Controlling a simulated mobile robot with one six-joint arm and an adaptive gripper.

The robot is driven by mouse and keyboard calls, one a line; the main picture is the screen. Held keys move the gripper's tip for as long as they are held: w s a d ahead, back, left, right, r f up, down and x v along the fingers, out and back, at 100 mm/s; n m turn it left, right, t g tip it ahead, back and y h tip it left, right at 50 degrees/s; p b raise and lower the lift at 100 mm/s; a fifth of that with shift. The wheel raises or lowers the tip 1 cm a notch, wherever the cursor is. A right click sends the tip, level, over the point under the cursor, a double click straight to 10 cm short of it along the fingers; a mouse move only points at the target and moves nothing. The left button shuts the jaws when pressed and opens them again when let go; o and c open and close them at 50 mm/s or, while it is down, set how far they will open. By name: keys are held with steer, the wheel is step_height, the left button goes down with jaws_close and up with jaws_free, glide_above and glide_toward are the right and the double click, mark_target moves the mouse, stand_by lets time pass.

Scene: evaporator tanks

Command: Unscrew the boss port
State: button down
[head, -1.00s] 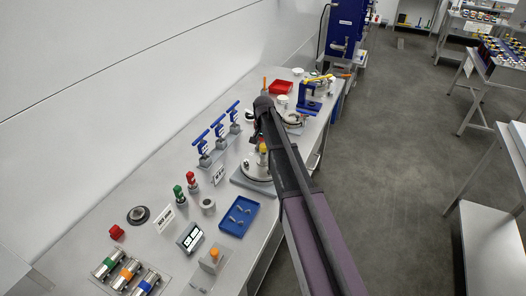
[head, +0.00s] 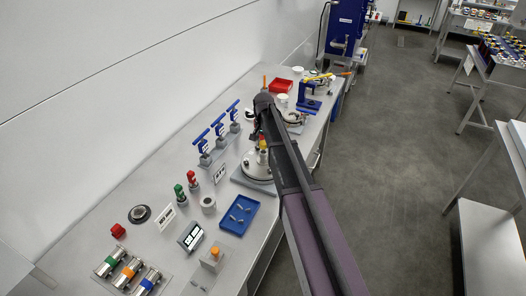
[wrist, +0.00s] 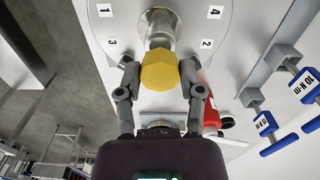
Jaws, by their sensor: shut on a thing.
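The boss port's yellow faceted cap (wrist: 160,70) sits between the two fingers of my gripper (wrist: 161,80) in the wrist view, one finger pressed on each side. A silver round neck (wrist: 158,28) shows just beyond it, on a pale round plate (wrist: 115,22) with number labels 1 to 4. I cannot tell whether the cap is still threaded onto the neck. In the head view the yellow cap (head: 263,143) shows small above the round plate (head: 255,169), partly hidden by my arm.
Blue-handled torque tools (head: 217,128) stand left of the plate. A blue tray (head: 239,215) and red and green knobbed posts (head: 192,179) lie nearer. A red bin (head: 279,86) and a blue clamp device (head: 309,95) are farther along the bench.

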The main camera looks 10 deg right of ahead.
mark_target(263, 143)
steer(key=shift+r+p, duration=2.4)
steer(key=shift+r, duration=0.1)
steer(key=shift+s+f, duration=0.1)
